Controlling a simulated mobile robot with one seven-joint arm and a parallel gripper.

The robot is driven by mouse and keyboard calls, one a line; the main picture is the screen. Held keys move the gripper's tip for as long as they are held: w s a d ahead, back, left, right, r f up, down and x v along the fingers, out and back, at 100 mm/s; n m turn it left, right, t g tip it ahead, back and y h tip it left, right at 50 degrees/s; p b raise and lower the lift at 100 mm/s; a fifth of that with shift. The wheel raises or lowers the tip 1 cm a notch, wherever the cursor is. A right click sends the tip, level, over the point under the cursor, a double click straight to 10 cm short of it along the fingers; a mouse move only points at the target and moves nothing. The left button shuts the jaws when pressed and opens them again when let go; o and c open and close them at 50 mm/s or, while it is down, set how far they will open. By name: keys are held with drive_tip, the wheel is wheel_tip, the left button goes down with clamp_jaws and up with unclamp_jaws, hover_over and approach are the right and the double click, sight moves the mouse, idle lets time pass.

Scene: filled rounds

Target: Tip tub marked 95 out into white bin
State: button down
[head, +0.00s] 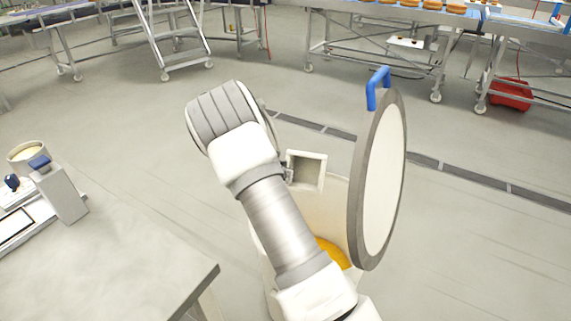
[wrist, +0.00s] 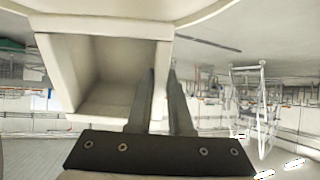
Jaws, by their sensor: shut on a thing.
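My gripper (head: 288,172) is shut on the wall of a square, cream-coloured tub (head: 306,171), held over the white bin (head: 338,192). In the wrist view my gripper (wrist: 163,85) has its fingers on either side of one wall of the tub (wrist: 55,75). The tub is tipped on its side and its inside looks empty. No number shows on it. The bin is round, with its lid (head: 384,180) standing open on the right, with a blue handle. Orange-yellow material (head: 332,253) shows low in the bin; my arm hides much of the bin.
A grey table (head: 120,260) stands at front left, with a round container (head: 28,152) of pale contents and a grey device (head: 62,192) on it. Wheeled steel tables, rolling steps (head: 180,45) and a red crate (head: 509,94) are at the back. The floor between is clear.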

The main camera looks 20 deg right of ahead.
sight(288, 153)
drive_tip(key=shift+w+d+r+g+y+p, duration=0.2)
drive_tip(key=shift+g+y+p, duration=0.3)
drive_tip(key=shift+p, duration=0.8)
drive_tip(key=shift+w+d+r+g+y+p, duration=0.25)
drive_tip(key=shift+g+p, duration=0.4)
drive_tip(key=shift+p, duration=0.65)
drive_tip(key=shift+w+d+r+g+y+p, duration=0.15)
drive_tip(key=shift+g+y+p, duration=0.35)
drive_tip(key=shift+p, duration=0.8)
drive_tip(key=shift+w+r+g+y+p, duration=0.25)
drive_tip(key=shift+r+g+p, duration=0.2)
drive_tip(key=shift+p, duration=0.7)
drive_tip(key=shift+g, duration=0.3)
drive_tip(key=shift+w+d+r+g+y+p, duration=0.15)
drive_tip(key=shift+r+g+y+p, duration=0.15)
drive_tip(key=shift+g+y+p, duration=0.35)
drive_tip(key=shift+r+g+y+b, duration=0.4)
drive_tip(key=shift+r+g+y, duration=0.65)
drive_tip(key=shift+g, duration=0.3)
drive_tip(key=shift+r+g+b, duration=0.2)
drive_tip(key=shift+g+b, duration=0.1)
drive_tip(key=shift+b, duration=0.1)
drive_tip(key=shift+r, duration=0.1)
drive_tip(key=shift+r+p, duration=1.45)
drive_tip(key=shift+r, duration=2)
